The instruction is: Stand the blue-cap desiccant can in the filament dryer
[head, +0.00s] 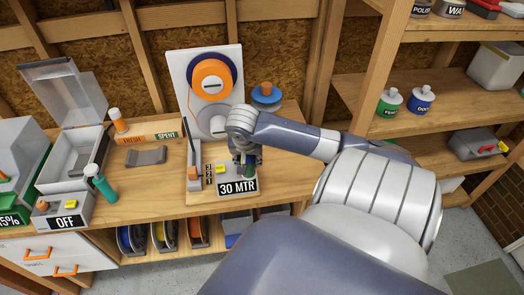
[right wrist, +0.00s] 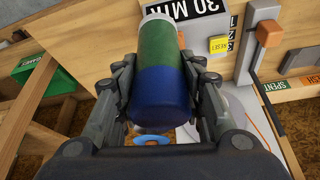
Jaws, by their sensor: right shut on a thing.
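My right gripper (head: 246,158) is shut on the blue-cap can and holds it at the front of the winder, just above the 30 MTR sign. In the right wrist view the can (right wrist: 160,55) has a white end, a green body and a dark blue cap (right wrist: 161,100), between the two fingers (right wrist: 162,85). In the head view the gripper hides most of it. The filament dryer (head: 65,155), marked OFF, stands at the left with its clear lid (head: 65,92) raised. My left gripper is not in view.
An orange-cap can (head: 118,122) stands behind, near the FRESH and SPENT labels (head: 150,138). A grey cradle (head: 146,156) lies on the bench. The winder (head: 205,85) carries an orange spool.

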